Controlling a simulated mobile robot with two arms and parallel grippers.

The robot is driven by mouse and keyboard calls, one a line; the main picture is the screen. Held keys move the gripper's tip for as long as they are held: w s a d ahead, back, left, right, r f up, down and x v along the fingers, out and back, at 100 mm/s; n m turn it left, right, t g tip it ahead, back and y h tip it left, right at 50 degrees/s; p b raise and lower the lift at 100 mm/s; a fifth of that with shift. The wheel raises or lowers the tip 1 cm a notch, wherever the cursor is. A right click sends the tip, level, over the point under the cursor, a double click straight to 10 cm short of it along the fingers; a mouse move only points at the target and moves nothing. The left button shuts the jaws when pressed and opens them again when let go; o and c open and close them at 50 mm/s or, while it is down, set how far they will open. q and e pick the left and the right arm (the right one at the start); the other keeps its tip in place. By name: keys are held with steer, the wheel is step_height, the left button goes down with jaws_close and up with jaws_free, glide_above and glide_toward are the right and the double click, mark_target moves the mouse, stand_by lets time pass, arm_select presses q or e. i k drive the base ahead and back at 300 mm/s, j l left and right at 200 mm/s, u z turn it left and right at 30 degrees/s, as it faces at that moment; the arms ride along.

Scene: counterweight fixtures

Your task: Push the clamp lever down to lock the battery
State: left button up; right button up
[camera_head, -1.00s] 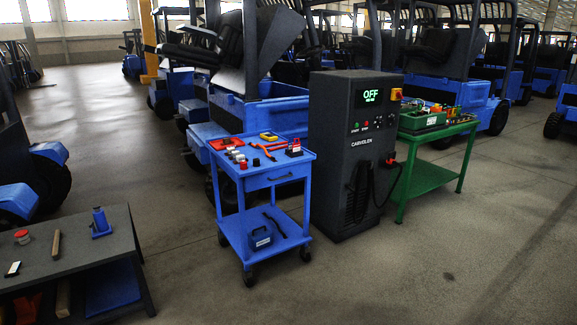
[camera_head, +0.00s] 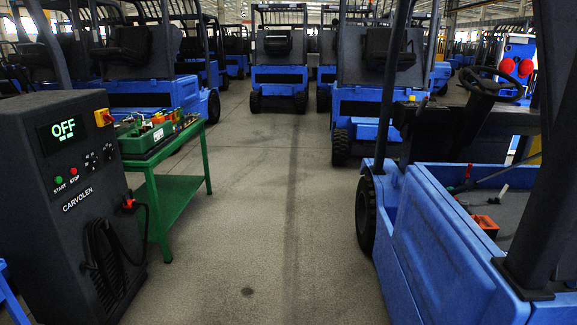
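I cannot make out a clamp lever for certain. At the right, a blue forklift (camera_head: 430,245) stands close, with an open compartment in its body. A small orange-red piece (camera_head: 484,223) and thin dark and red rods or cables show in that compartment. I cannot tell whether a battery sits in there. A green box with small parts on top (camera_head: 145,137) stands on a green table (camera_head: 178,192) at the left. Neither of my grippers is in view.
A dark charger cabinet (camera_head: 70,205) reading "OFF" stands at the left, with a looped black cable. A corner of a blue cart shows at the lower left edge. A wide strip of bare floor (camera_head: 265,240) runs between cabinet and forklift. Several forklifts stand behind.

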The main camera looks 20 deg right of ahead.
mark_target(470, 165)
steer(key=i+l+z, duration=0.1)
steer(key=i+z, duration=0.25)
steer(key=i, duration=0.15)
steer(key=i+z, duration=0.3)
steer(key=i, duration=0.25)
steer(key=i+j+z, duration=0.2)
steer(key=i+z, duration=0.15)
steer(key=i, duration=0.15)
